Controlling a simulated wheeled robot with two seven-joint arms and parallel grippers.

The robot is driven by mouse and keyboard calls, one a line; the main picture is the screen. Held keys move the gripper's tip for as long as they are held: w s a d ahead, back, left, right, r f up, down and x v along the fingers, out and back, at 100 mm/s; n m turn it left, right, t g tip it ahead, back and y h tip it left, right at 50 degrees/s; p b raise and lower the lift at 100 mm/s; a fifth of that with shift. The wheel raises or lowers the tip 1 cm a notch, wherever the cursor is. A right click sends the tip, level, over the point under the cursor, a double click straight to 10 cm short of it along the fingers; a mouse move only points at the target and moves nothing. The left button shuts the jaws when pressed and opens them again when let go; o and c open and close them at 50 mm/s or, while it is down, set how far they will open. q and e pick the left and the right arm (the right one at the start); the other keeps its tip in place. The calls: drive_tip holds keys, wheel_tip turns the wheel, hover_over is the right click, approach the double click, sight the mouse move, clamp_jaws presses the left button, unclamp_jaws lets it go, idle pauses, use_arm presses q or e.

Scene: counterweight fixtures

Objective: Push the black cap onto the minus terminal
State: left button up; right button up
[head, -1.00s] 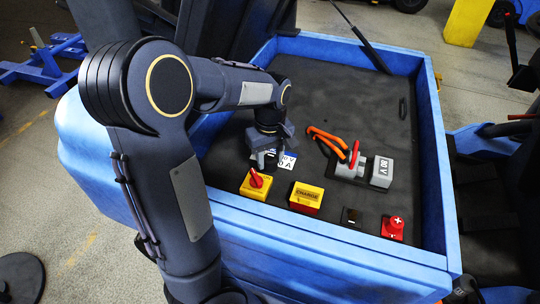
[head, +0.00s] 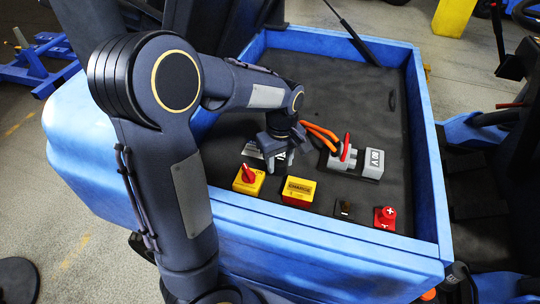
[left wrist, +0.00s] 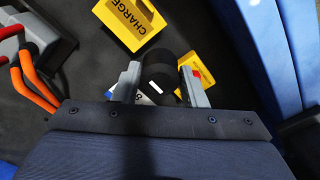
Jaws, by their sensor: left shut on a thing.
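My left gripper (head: 277,158) is over the dark tray floor, behind the yellow boxes in the head view. In the left wrist view its fingers (left wrist: 161,78) are shut on the black cap (left wrist: 158,68), a dark cylinder with a small white bar mark. In the head view I cannot make the cap out against the gripper. The minus terminal (head: 344,209), a small dark block with a brownish post, stands near the front wall, right of and nearer than the gripper. It is uncovered. A red plus terminal cap (head: 385,217) is to its right. My right gripper is not in view.
A yellow box with a red knob (head: 248,179) and a yellow CHARGE box (head: 298,191) stand between gripper and front wall. A grey connector with a red handle (head: 343,154) and orange cables (head: 320,132) lie to the right. Blue walls (head: 290,227) surround the tray.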

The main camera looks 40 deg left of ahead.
use_arm(q)
drive_tip(key=w+d+p, duration=0.1)
drive_tip(key=w+d, duration=0.1)
drive_tip(key=d, duration=0.8)
drive_tip(key=w+d+p, duration=0.2)
drive_tip(key=w+d, duration=0.1)
drive_tip(key=d, duration=0.7)
drive_tip(key=shift+f, duration=0.1)
idle(0.4)
drive_tip(key=shift+f+b, duration=2.25)
drive_tip(key=shift+f, duration=0.7)
drive_tip(key=shift+w+r, duration=0.1)
drive_tip(key=shift+w+a, duration=0.45)
